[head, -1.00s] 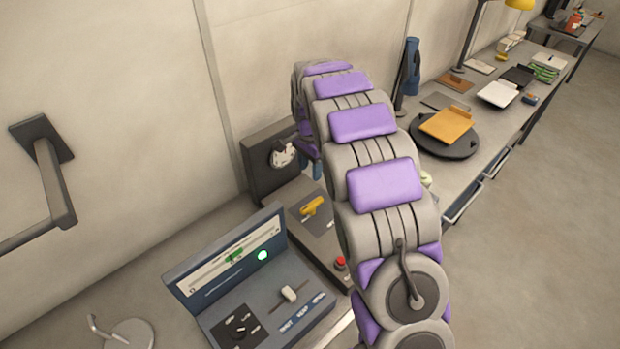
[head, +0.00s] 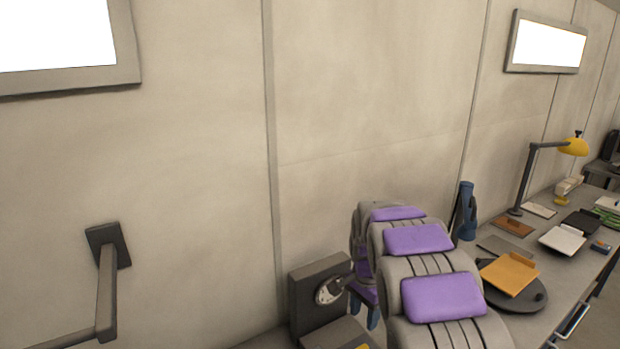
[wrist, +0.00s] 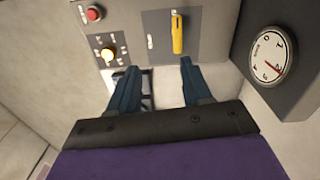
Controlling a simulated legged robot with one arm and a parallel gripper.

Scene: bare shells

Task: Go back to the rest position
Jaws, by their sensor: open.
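In the wrist view my gripper (wrist: 158,82) is open and empty, its two blue fingers apart and pointing toward a grey panel (wrist: 215,20). A round white dial (wrist: 273,55) on a dark box is to the right of the fingers. In the head view my purple and grey arm reaches toward the wall, beside the same dial (head: 329,290). The gripper is mostly hidden there, with only blue finger parts (head: 372,315) showing below the arm.
A long bench on the right holds an orange board (head: 510,273) on a dark round turntable (head: 530,298), a white tray (head: 563,240), a blue cylinder (head: 467,210) and a yellow lamp (head: 573,147). A grey bracket (head: 107,290) sticks out from the wall at left.

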